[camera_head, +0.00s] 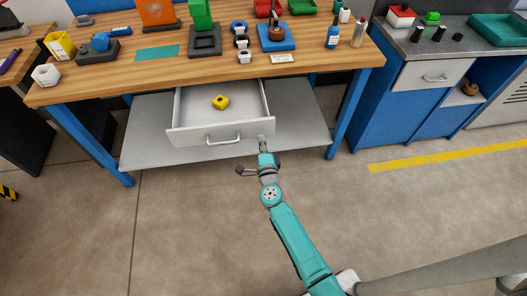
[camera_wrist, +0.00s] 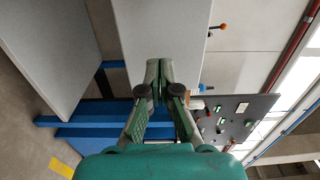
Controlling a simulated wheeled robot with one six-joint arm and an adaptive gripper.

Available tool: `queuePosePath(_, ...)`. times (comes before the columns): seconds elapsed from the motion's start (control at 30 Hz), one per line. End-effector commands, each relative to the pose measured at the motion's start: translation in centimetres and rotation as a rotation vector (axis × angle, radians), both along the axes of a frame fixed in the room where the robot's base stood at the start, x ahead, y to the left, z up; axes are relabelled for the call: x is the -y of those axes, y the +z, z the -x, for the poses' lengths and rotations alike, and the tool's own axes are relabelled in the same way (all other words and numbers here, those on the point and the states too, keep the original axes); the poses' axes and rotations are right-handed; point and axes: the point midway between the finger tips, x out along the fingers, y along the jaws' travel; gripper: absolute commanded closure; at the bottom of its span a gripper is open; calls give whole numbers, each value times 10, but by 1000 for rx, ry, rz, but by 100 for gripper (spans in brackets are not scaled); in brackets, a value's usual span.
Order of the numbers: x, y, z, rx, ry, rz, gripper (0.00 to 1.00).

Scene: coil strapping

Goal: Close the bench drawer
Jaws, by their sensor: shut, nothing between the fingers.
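The bench drawer (camera_head: 190,136) is pulled out from under the wooden bench top (camera_head: 130,75). It is light grey with a bar handle (camera_head: 223,139) on its front. My gripper (camera_head: 262,140) is at the right part of the drawer front, to the right of the handle. In the wrist view my gripper (camera_wrist: 159,82) has its fingers together with nothing between them, in front of a pale grey panel (camera_wrist: 165,30). I cannot tell whether the fingertips touch the drawer.
A grey lower shelf (camera_head: 150,145) lies under the drawer between blue legs (camera_head: 92,143). The bench top holds several tools and parts. A blue cabinet (camera_head: 385,110) with its own drawer (camera_head: 430,76) stands to the right. The floor in front is clear, with a yellow line (camera_head: 450,154).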

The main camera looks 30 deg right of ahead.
Motion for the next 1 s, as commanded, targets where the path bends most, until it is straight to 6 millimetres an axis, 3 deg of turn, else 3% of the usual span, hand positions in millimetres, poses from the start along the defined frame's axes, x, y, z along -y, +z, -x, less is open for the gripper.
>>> queuePosePath(0.2,6,0,-18,1,-1,1,100)
queuePosePath(0.77,8,0,-25,0,-1,1,100)
queuePosePath(1.0,18,1,-55,2,-1,2,100)
